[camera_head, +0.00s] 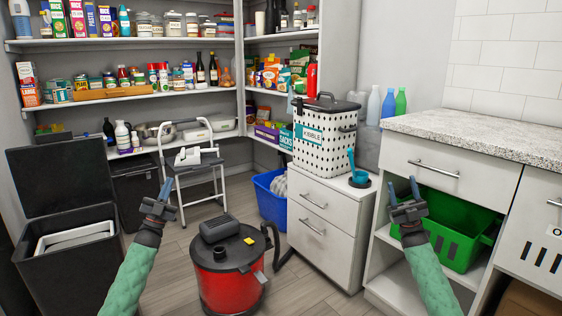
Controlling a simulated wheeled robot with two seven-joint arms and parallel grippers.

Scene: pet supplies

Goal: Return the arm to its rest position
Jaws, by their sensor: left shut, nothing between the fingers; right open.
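My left arm (134,275), in a green sleeve, comes up from the bottom left. Its gripper (165,188) is shut and empty, in front of the open black bin and the step stool. My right arm (430,277) comes up from the bottom right. Its gripper (401,187) is open and empty, in front of the white counter unit and the green crate. Neither gripper appears to hold anything.
A red vacuum (228,280) stands on the floor between my arms. A spotted kibble bin (325,135) and a blue scoop (357,167) stand on the white drawer cabinet (318,232). A green crate (457,223) sits under the granite counter (490,130). An open black bin (70,270) stands left.

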